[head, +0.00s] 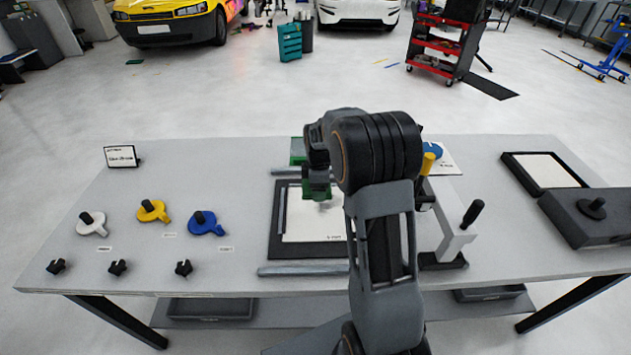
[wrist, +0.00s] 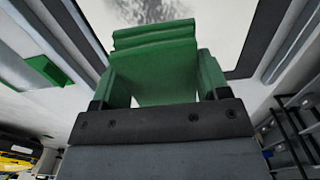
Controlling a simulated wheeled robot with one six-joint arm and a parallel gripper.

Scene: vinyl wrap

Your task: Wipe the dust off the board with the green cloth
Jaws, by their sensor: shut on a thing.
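The white board (head: 318,229) lies in a dark frame in the middle of the table, partly hidden by my arm. It also shows at the top of the wrist view (wrist: 210,20), with a grey, speckled dust patch (wrist: 150,9) on it. My gripper (head: 318,188) is over the far part of the board. It is shut on the folded green cloth (wrist: 155,62), which sits between its two green fingers in the wrist view. The cloth's front edge reaches toward the dust patch. I cannot tell whether the cloth touches the board.
A flat green piece (head: 298,146) lies behind the board. Metal bars (head: 300,270) lie near and behind the frame. White, yellow and blue handled discs (head: 207,223) and black knobs stand at left. A grey clamp (head: 455,240) and dark box (head: 595,215) stand at right.

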